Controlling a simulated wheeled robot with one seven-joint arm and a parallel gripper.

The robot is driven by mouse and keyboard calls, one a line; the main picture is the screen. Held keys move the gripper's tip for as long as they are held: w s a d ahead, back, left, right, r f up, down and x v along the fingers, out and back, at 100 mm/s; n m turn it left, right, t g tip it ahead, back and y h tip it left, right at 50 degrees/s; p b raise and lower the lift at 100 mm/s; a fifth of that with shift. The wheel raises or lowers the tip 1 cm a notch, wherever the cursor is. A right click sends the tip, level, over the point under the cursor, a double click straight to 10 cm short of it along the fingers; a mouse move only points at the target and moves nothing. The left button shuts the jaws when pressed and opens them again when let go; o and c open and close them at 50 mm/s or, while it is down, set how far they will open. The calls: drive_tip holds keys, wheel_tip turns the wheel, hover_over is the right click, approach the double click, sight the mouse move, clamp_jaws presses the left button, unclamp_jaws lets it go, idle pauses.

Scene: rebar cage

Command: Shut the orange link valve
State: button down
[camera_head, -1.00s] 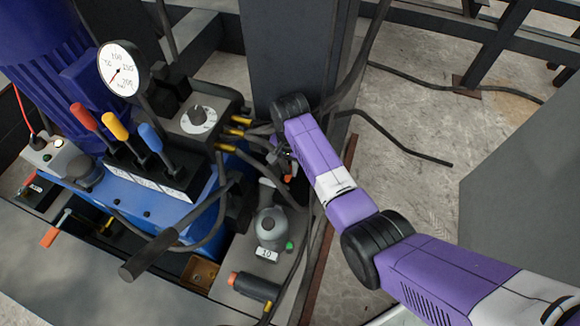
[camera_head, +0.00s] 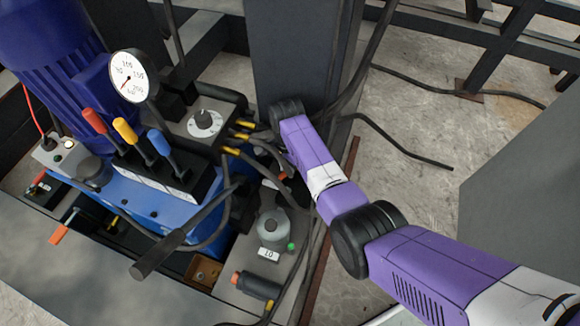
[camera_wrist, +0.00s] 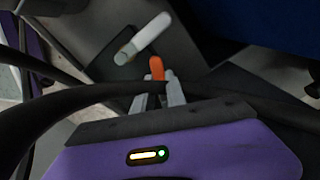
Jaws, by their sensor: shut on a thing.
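The orange link valve handle (camera_wrist: 157,68) shows in the wrist view as a small orange tip between the grey fingers of my gripper (camera_wrist: 158,88). The gripper is shut on it. A black hose crosses in front of the fingers, and the valve body is hidden. In the head view a small bit of orange (camera_head: 283,175) shows beside my purple wrist, below the hoses. My fingers are mostly hidden there by the wrist and hoses.
Black hoses (camera_head: 268,152) run close around the gripper. A white lever (camera_wrist: 148,38) stands just beyond it in the wrist view. A grey column (camera_head: 300,60) is behind. A grey round-topped unit (camera_head: 271,225) and black pump handle (camera_head: 160,252) are nearby.

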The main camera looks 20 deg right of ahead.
drive_tip(key=m, duration=0.1)
drive_tip(key=w+m, duration=0.1)
drive_tip(key=m, duration=0.1)
drive_tip(key=w+m, duration=0.1)
drive_tip(key=m, duration=0.1)
drive_tip(key=shift+a, duration=0.1)
drive_tip(key=shift+w+m, duration=0.1)
drive_tip(key=shift+m, duration=0.2)
idle(0.4)
drive_tip(key=c, duration=1.4)
unclamp_jaws()
drive_tip(key=shift+o, duration=0.2)
wheel_tip(320, 180, up, 8)
drive_tip(key=p, duration=0.3)
drive_tip(key=shift+f, duration=0.1)
drive_tip(key=shift+c, duration=0.5)
